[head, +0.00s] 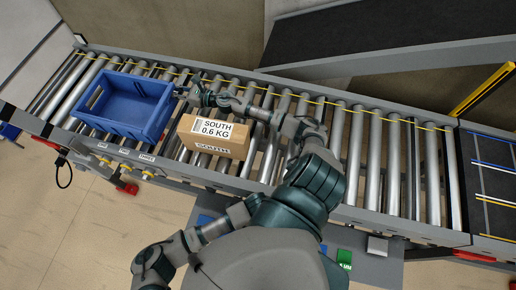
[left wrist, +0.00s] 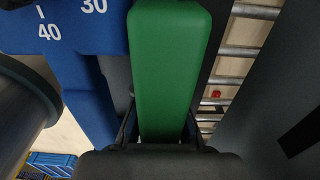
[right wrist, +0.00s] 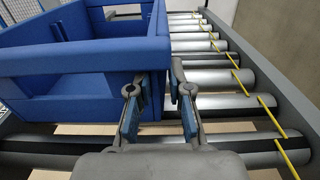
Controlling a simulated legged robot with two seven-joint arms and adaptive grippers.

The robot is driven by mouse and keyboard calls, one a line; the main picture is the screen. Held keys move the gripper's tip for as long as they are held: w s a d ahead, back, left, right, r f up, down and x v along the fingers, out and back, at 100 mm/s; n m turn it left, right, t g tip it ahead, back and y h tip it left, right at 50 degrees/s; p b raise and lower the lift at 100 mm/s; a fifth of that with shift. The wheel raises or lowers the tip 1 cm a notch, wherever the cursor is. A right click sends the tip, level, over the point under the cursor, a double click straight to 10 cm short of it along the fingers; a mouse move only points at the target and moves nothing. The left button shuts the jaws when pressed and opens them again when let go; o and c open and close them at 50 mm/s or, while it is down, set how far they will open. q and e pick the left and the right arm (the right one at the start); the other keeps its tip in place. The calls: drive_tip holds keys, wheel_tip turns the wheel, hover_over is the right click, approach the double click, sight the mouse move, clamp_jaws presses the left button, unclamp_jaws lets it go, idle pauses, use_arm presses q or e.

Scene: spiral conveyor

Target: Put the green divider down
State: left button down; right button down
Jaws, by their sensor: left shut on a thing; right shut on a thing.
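The green divider (left wrist: 172,60) is a long green block with rounded corners, seen close up in the left wrist view. My left gripper (left wrist: 160,128) is shut on it, with a finger on each side. The head view does not show this gripper. My right gripper (head: 184,92) is at the right side of the blue crate (head: 153,133) in the head view. In the right wrist view, its fingers (right wrist: 158,105) are shut on the wall of that crate (right wrist: 75,66).
A carton (head: 213,135) marked SOUTH 0.6 KG lies on the roller conveyor (head: 354,155), right of the crate. Blue pieces (left wrist: 88,70) marked 30 and 40 lie beside the divider. A small green patch with white marks (head: 344,258) shows below the conveyor.

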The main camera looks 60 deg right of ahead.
use_arm(q)
wheel_tip(320, 180, up, 10)
idle(0.6)
idle(0.4)
wheel_tip(320, 180, down, 10)
drive_tip(key=shift+r, duration=0.1)
idle(0.4)
drive_tip(key=c, duration=1.3)
unclamp_jaws()
